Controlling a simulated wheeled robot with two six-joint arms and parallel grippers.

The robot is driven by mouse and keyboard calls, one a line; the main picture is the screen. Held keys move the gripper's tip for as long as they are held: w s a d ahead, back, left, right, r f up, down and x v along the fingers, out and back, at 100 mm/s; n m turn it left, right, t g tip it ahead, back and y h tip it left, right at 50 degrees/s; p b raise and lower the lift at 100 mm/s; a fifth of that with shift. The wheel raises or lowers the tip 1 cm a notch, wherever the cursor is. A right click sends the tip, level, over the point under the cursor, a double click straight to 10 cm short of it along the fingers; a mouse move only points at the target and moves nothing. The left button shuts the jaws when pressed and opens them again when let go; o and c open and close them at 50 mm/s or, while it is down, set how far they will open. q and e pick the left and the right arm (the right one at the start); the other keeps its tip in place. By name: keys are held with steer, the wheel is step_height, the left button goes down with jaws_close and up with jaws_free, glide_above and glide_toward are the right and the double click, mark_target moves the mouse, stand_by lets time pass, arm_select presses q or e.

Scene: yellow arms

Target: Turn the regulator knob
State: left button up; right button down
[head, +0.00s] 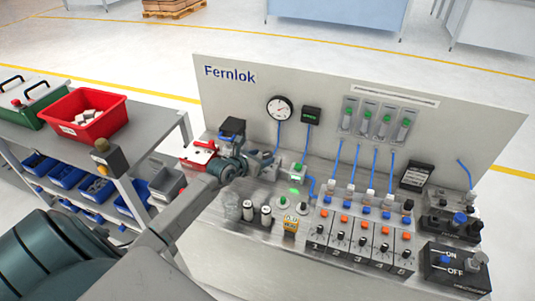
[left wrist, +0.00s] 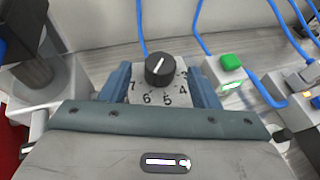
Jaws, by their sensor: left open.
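The regulator knob (left wrist: 160,68) is round and black with a white pointer line, which points up and slightly right in the left wrist view. It sits over a pale dial plate (left wrist: 157,98) with the numbers 3 to 7 visible. My left gripper (head: 262,160) reaches the left part of the bench in the head view and hides the knob there. In the left wrist view my left gripper (left wrist: 161,84) is open, with one blue finger on each side of the knob. Gaps show between the fingers and the knob. My right gripper is not in view.
A round gauge (head: 280,108) and a green display (head: 311,116) are on the back panel (head: 240,95). A green button block (left wrist: 231,62) and blue tubes stand right of the knob. A red box (head: 198,154) is at left. Numbered switch modules (head: 365,240) fill the bench's right.

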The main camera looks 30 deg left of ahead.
mark_target(267, 155)
arm_select(q)
steer(key=shift+x, duration=2.1)
steer(key=c, duration=1)
steer(key=p, duration=0.3)
steer(key=shift+d+r, duration=0.1)
steer(key=shift+r, duration=0.2)
steer(key=shift+f+n+y+p, duration=0.15)
steer(key=shift+n+y+p, duration=0.25)
steer(key=shift+y+p, duration=0.15)
steer(key=shift+f, duration=0.1)
